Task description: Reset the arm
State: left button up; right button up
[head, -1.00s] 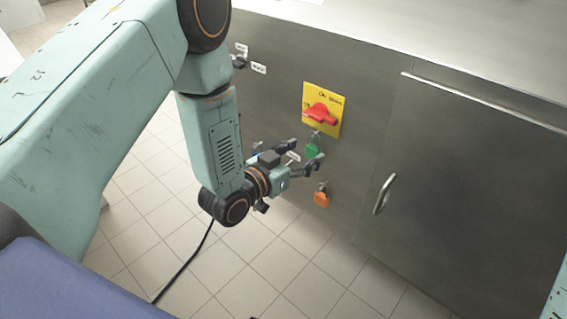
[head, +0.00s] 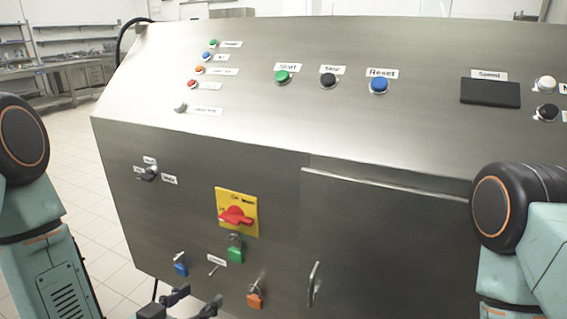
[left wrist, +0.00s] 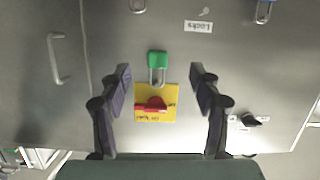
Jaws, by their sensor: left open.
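My left gripper (head: 198,297) is at the lower edge of the head view, open and empty, in front of the cabinet's lower front. In the left wrist view its open fingers (left wrist: 160,68) stand on either side of a green padlock (left wrist: 157,61) and a red rotary switch (left wrist: 152,104) on a yellow plate, seen upside down; nothing is between them in their grip. My left arm (head: 40,260) comes in at the left edge. My right arm (head: 510,230) shows at the right edge; its gripper is out of view.
The steel cabinet (head: 130,200) carries Start, Skip and blue Reset (head: 379,85) buttons on its sloped top. Blue (head: 181,269) and orange (head: 255,299) padlocks hang low on the front. A door handle (head: 314,284) sticks out to the right. Tiled floor is free at left.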

pick_arm(q)
jog(key=s+a+f+n+g+y, duration=0.25)
jog(key=s+f+g, duration=0.45)
jog(key=s+f, duration=0.45)
jog(key=s+f+g+y, duration=0.1)
jog(key=s+f+g, duration=0.2)
jog(key=s, duration=0.5)
jog(key=s+f+g+y, duration=0.1)
jog(key=s+f+g, duration=0.2)
jog(key=s, duration=0.5)
jog(key=shift+s+n+g, duration=0.2)
jog(key=shift+n+g, duration=0.1)
jog(key=shift+n, duration=0.15)
